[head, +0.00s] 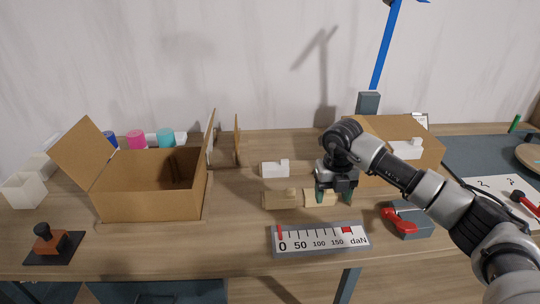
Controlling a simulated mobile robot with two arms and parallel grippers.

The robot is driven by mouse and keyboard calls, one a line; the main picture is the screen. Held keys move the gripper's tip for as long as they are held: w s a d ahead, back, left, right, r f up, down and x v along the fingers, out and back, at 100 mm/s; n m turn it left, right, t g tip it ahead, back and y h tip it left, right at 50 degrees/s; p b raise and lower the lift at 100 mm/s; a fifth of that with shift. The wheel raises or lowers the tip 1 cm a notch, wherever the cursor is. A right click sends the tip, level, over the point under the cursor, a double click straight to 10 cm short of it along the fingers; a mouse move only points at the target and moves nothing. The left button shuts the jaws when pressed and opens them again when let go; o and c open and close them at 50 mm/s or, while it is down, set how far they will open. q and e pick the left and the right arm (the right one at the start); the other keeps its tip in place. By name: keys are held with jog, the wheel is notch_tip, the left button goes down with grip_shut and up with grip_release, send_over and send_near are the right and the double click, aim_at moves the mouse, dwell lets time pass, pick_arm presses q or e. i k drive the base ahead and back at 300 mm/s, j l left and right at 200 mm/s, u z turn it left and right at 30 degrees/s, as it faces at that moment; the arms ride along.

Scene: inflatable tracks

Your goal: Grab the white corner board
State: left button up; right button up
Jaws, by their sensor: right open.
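A small white notched block (274,169) lies on the table near the middle; it looks like a white corner board. A similar white piece (406,149) shows at the cardboard box on the right. Two tan wooden pieces lie nearer the front, one on the left (280,200) and one on the right (318,198). My right gripper (336,197) points down with its dark green fingers apart, at the right tan piece and partly hiding it. I cannot tell if it touches that piece. It is to the right of and nearer than the middle white block. My left gripper is out of view.
An open cardboard box (150,198) stands at left, a closed one (427,158) at right. A gauge (320,239) marked daN lies at the front edge, beside a grey block with a red handle (400,221). A stamp (50,243) sits at far left.

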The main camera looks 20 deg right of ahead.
aim_at(274, 170)
jog(key=i, duration=1.1)
